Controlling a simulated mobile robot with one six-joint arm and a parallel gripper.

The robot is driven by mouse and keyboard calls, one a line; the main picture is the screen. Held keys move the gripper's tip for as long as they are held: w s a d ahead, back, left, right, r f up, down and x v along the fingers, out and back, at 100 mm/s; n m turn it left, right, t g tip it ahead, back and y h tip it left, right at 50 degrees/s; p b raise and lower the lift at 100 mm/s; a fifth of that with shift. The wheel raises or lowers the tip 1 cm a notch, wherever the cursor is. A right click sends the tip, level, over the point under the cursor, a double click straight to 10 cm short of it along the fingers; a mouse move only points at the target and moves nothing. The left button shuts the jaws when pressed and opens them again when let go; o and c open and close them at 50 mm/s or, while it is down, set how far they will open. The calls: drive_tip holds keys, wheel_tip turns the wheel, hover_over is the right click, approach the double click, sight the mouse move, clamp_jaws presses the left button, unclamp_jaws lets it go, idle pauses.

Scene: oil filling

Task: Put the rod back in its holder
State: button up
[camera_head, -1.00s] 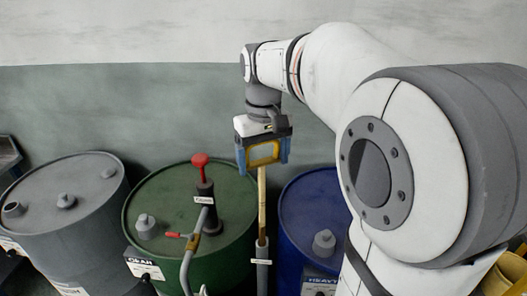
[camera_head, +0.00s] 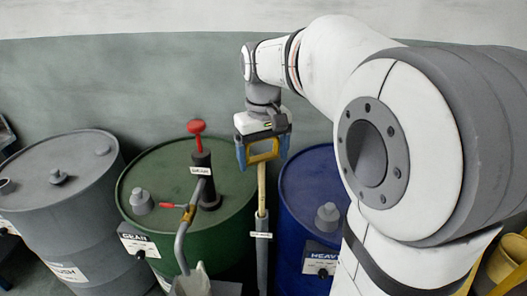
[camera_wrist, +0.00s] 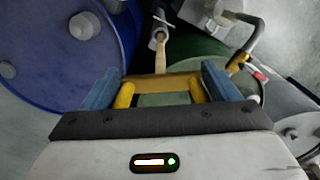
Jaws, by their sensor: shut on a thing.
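The rod (camera_head: 261,185) is a thin tan dipstick with a yellow frame-like handle (camera_head: 262,152). My gripper (camera_head: 263,150) is shut on that handle with its blue fingers, and the rod hangs upright below it. The holder (camera_head: 262,255) is a grey upright tube with a white label, between the green and blue drums. The rod's lower part appears to be inside the tube's top; its lower end is hidden. In the wrist view the handle (camera_wrist: 165,82) lies between the fingers, and the rod (camera_wrist: 161,55) runs to the holder's mouth (camera_wrist: 158,35).
A green drum (camera_head: 160,180) with a red-handled pump (camera_head: 203,165) and hose stands left of the holder. A blue drum (camera_head: 300,200) stands close on the right. A grey drum (camera_head: 60,160) is at far left. A grey jug (camera_head: 192,280) sits at the front.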

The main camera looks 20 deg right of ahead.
sight(263, 188)
wheel_tip(263, 188, down, 18)
drive_tip(key=b, duration=1.2)
drive_tip(key=shift+f, duration=0.2)
drive_tip(key=o, duration=0.9)
wheel_tip(263, 188, up, 8)
drive_tip(key=shift+f, duration=0.1)
drive_tip(key=s+f+t, duration=0.1)
drive_tip(key=s+f, duration=0.1)
drive_tip(key=s, duration=0.3)
drive_tip(key=s+f+m+t+p, duration=0.1)
drive_tip(key=s+f, duration=0.2)
drive_tip(key=s, duration=0.1)
drive_tip(key=s+f, duration=0.3)
drive_tip(key=s, duration=0.2)
drive_tip(key=shift+s+a+f+m+t+p, duration=0.15)
drive_tip(key=shift+s+a+m+t+p, duration=0.15)
drive_tip(key=shift+a+t+p, duration=0.1)
